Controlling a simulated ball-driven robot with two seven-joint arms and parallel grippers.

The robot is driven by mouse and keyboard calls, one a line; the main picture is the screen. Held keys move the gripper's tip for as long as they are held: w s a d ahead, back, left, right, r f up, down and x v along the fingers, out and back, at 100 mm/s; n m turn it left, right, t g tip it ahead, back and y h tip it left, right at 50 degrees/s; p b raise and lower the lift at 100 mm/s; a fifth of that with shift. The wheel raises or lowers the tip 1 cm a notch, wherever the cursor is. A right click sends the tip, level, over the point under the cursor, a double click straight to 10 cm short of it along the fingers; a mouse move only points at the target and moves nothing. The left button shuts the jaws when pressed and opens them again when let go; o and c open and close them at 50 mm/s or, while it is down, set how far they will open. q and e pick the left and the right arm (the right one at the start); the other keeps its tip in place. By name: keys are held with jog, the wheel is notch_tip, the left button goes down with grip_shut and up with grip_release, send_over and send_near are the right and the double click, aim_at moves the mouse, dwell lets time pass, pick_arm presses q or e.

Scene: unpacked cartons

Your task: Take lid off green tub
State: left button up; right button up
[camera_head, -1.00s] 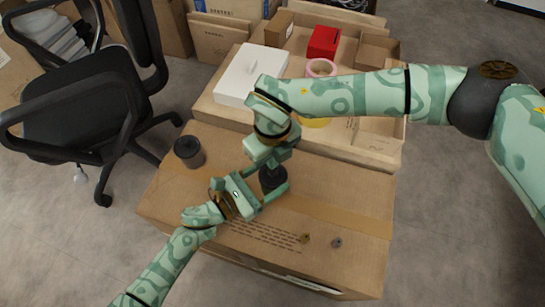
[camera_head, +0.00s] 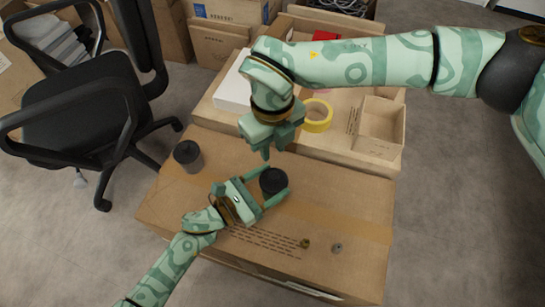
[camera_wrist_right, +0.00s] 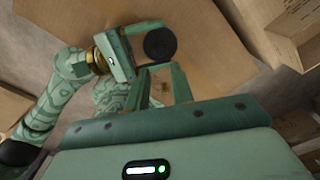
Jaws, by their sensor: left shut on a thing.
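A dark round tub (camera_head: 273,181) stands on the large cardboard carton, with a dark top; no green shows on it. It also shows from above in the right wrist view (camera_wrist_right: 160,43). I cannot tell whether its dark top is a lid. My left gripper (camera_head: 276,186) is shut on the tub from the left and front, one finger on each side. My right gripper (camera_head: 275,152) hangs above and behind the tub, apart from it. In the right wrist view its fingers (camera_wrist_right: 160,70) are parted with nothing between them.
A second dark canister (camera_head: 188,156) stands at the carton's back left. Two small pieces, one brownish (camera_head: 305,243) and one grey (camera_head: 337,247), lie at the front right. A yellow tape roll (camera_head: 317,126) and white box (camera_head: 232,88) sit behind. The carton's right side is clear.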

pick_arm(q)
jog(key=o, duration=1.5)
pick_arm(e)
notch_tip(320, 180, up, 4)
jog(key=shift+r, duration=0.1)
